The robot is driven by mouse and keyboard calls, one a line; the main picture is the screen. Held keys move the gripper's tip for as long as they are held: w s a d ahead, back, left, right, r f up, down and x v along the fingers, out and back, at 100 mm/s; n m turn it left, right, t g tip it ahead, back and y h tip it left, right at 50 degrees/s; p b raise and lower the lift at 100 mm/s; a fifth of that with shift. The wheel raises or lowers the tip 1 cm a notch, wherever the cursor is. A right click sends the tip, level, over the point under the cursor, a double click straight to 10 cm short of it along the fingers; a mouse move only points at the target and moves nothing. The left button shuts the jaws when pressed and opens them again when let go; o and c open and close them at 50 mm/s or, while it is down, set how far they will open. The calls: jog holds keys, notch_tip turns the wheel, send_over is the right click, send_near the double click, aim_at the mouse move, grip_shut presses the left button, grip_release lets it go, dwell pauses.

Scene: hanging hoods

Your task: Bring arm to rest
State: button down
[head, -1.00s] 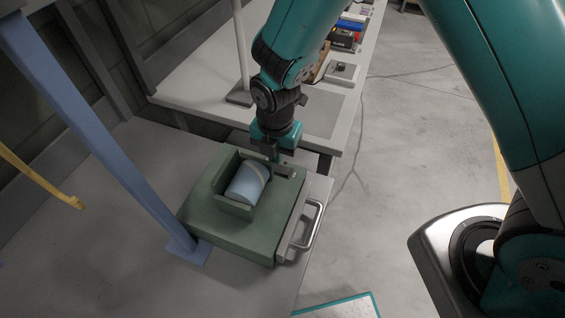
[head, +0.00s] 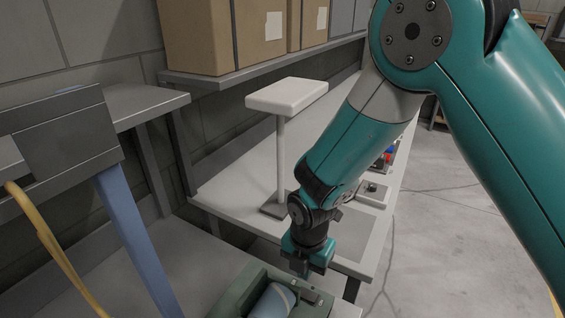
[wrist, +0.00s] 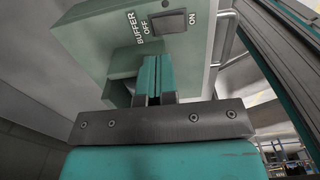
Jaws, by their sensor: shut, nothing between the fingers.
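My gripper (head: 306,274) points down at the near-right side of a green box (head: 235,296), whose lower part is cut off by the frame. In the wrist view my gripper's two teal fingers (wrist: 154,76) are pressed together with nothing between them. They overlap the green box (wrist: 95,45) in that view, just below a dark rocker switch (wrist: 170,22) labelled BUFFER, OFF and ON. I cannot tell whether the fingertips touch the box. A pale blue cylinder (head: 272,302) lies in the box's cradle.
A white bench (head: 235,165) with a lamp-like stand (head: 287,95) is behind my gripper. A shelf with cardboard boxes (head: 222,35) hangs above it. A blue post (head: 135,240) and yellow hose (head: 58,255) stand at left. Open floor (head: 445,240) lies to the right.

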jog(key=s+d+r+m+y+b, duration=0.1)
jog(key=s+d+r+m+b, duration=0.15)
jog(key=r+m, duration=0.35)
jog(key=s+d+r+m+y+b, duration=0.1)
jog(key=s+r+m+y+b, duration=0.1)
jog(key=s+r+m, duration=0.3)
jog(key=s+d+r+m+y+b, duration=0.1)
jog(key=s+d+r+m+b, duration=0.2)
jog(key=s+r+m, duration=0.3)
jog(key=s+m, duration=0.3)
jog(key=m, duration=0.2)
jog(key=shift+s+d, duration=0.2)
jog(key=shift+d, duration=0.1)
jog(key=shift+a+r, duration=0.1)
jog(key=shift+a, duration=0.05)
